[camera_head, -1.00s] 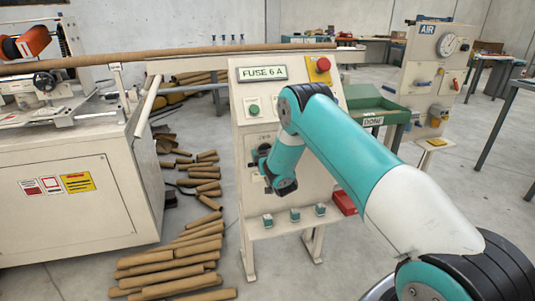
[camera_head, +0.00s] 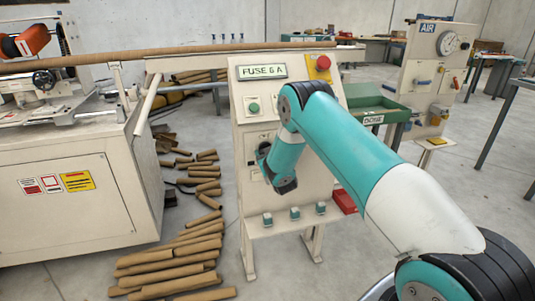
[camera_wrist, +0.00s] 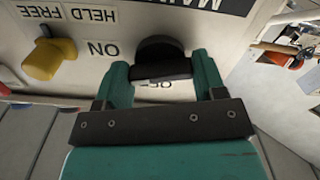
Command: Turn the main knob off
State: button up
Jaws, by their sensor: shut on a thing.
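The main knob (camera_wrist: 160,50) is a black round knob with a bar-shaped grip on the white panel (camera_wrist: 185,22). In the wrist view the lettering is upside down. "ON" is to the knob's left, and "OFF" is below it, partly hidden by the knob. A cut-off "MAIN" label is at the top. My gripper (camera_wrist: 161,70) has its teal fingers on either side of the knob's bar, shut on it. In the head view the knob is hidden behind my arm, at the front of the control stand (camera_head: 240,160).
A yellow knob (camera_wrist: 48,58) marked "HELD" and "FREE" sits beside the main knob. The stand also carries a green button (camera_head: 254,107), a red stop button (camera_head: 322,63) and a "FUSE 6 A" sign (camera_head: 262,72). Cardboard tubes (camera_head: 170,270) lie on the floor to the left.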

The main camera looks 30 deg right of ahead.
jog(key=shift+r+n+p, duration=0.1)
jog(key=shift+n+p, duration=1.1)
jog(key=shift+n, duration=6)
jog(key=o, duration=0.9)
jog(key=shift+a, duration=0.1)
